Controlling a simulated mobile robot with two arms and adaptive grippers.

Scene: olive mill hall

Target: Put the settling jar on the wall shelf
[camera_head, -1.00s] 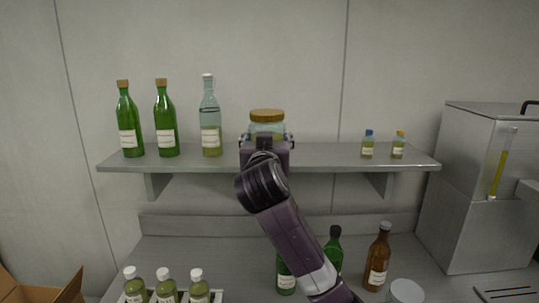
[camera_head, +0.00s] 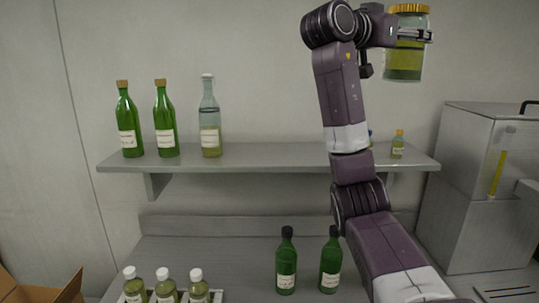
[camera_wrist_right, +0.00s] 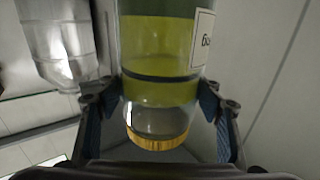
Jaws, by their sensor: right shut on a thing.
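The settling jar (camera_head: 403,68) is a glass jar with a gold lid and yellow-green liquid. It is upright in the air at the upper right of the head view, above the right end of the wall shelf (camera_head: 270,162). My right gripper (camera_head: 414,34) is shut on the settling jar. In the right wrist view, the fingers of the right gripper (camera_wrist_right: 160,98) flank the jar (camera_wrist_right: 158,65), with its gold lid at the bottom of the picture and part of a white label showing. My left gripper is not in view.
Two green bottles (camera_head: 165,122) and a clear bottle (camera_head: 209,120) stand at the shelf's left; a small bottle (camera_head: 397,145) stands at its right, another mostly hidden by my arm. The shelf's middle is clear. A steel machine (camera_head: 470,190) stands right.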

